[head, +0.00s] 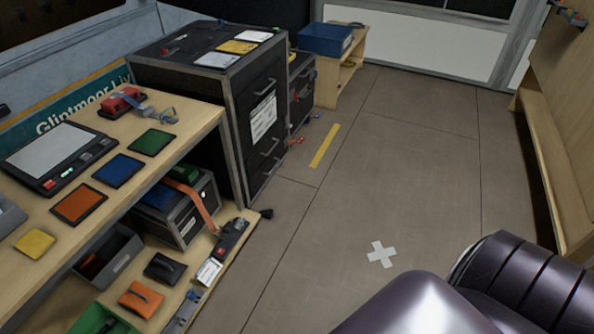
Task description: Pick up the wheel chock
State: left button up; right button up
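I cannot clearly make out which thing is the wheel chock. An orange block with a dark top (141,299) lies on the low wooden shelf at the lower left, and a similar black block (164,268) lies just behind it. A small black piece (267,213) lies at the shelf's outer edge by the floor. Neither of my grippers shows. Dark glossy rounded parts at the bottom right look like my own arm.
A wooden bench (25,268) holds a tablet device (60,157) and coloured squares. A black drawer cabinet (236,125) stands behind it. A blue bin (325,39) sits on a far wooden stand. The floor (400,180) in the middle is clear, with a white cross (381,255).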

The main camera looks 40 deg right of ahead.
aim_at(266, 214)
jog(key=z, duration=0.85)
jog(key=i, duration=0.05)
